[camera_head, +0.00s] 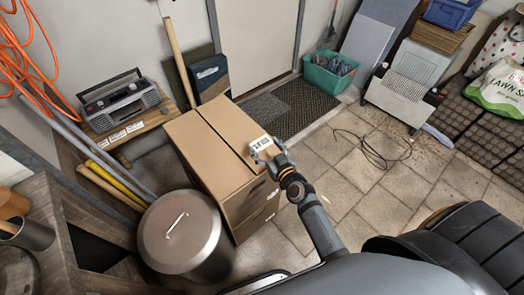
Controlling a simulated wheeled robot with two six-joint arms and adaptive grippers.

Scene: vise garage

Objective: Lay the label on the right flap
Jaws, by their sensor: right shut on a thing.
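A closed brown cardboard box (203,151) stands on the tiled floor in the middle of the view, its two top flaps meeting along a seam. The right flap (227,125) is mostly bare. A small white label (262,143) with dark print is at the right edge of that flap. My right gripper (265,151) is shut on the label at its near side. The label looks to be over or at the flap; I cannot tell whether it touches the cardboard. My left gripper is not in view.
A round metal bin with a lid (180,229) stands close at the box's front left. A radio (122,102) sits on a wooden stand to the left. A dark mat (312,108) and a green tub (331,72) lie behind. A loose cable (372,150) lies on open floor at right.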

